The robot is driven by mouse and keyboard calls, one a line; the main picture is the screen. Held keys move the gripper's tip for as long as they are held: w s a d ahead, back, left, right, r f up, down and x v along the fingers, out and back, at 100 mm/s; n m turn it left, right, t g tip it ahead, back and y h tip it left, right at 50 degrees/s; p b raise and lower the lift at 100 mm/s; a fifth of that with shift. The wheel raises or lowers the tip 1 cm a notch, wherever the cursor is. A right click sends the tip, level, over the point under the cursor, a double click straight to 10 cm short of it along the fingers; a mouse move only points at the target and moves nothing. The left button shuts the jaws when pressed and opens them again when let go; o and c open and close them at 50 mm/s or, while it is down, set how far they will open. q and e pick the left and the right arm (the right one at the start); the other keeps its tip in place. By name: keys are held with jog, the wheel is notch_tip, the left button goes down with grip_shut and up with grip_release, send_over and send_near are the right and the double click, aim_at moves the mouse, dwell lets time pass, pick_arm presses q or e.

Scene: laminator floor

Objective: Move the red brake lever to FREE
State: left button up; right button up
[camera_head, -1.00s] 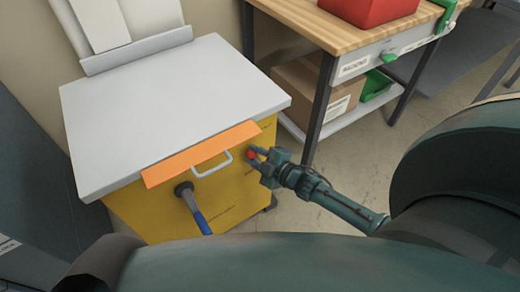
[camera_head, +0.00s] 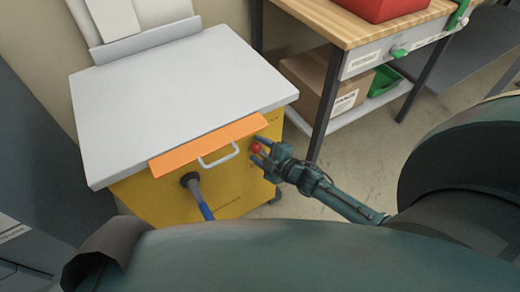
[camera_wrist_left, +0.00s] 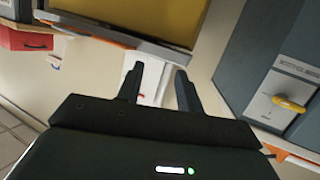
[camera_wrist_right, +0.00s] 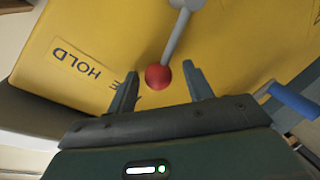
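The brake lever's red ball knob (camera_head: 256,148) is at the right side of the yellow cabinet front (camera_head: 238,196). In the right wrist view the red knob (camera_wrist_right: 158,76) sits on a grey rod (camera_wrist_right: 178,38), between my fingertips. My right gripper (camera_head: 262,153) is open around the knob, with a gap visible on both sides in the right wrist view (camera_wrist_right: 160,82). A HOLD label (camera_wrist_right: 76,62) shows on the yellow panel; other lettering is partly hidden by a finger. My left gripper (camera_wrist_left: 156,80) is open and empty, away from the lever.
An orange flap (camera_head: 209,145) and a white handle (camera_head: 218,155) are left of the knob. A blue-gripped crank (camera_head: 200,200) sticks out below. A wooden-top workbench (camera_head: 345,22) stands at the right. A grey cabinet with a yellow handle (camera_wrist_left: 290,103) shows in the left wrist view.

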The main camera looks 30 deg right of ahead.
pick_arm(q)
jog(key=shift+w+d+r+g+p, duration=0.15)
jog(key=shift+r+g+p, duration=0.15)
jog(key=shift+p, duration=0.9)
pick_arm(e)
jog(key=v, duration=1.3)
